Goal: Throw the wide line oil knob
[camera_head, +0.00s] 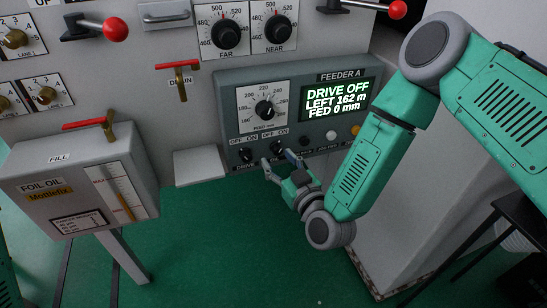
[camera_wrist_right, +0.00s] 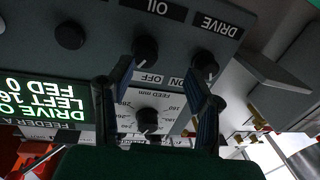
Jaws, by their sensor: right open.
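The oil knob (camera_head: 278,148) is a black rotary knob on the dark grey Feeder A panel (camera_head: 228,92), with OFF and ON above it. In the right wrist view the picture is upside down, and this knob (camera_wrist_right: 145,48) sits by the label OIL. No "wide line" wording is readable. The drive knob (camera_head: 246,155) is beside it on the left; it also shows in the wrist view (camera_wrist_right: 206,64). My right gripper (camera_head: 277,159) is open and empty, fingers pointing at the panel close below the oil knob. Contact cannot be told. My left gripper is not in view.
The feed dial (camera_head: 265,108) and a lit display (camera_head: 338,100) reading DRIVE OFF are above. A white button (camera_head: 331,135) and an amber one (camera_head: 355,130) are right of the knobs. A foil oil box (camera_head: 82,190) stands lower left. Green floor is open below.

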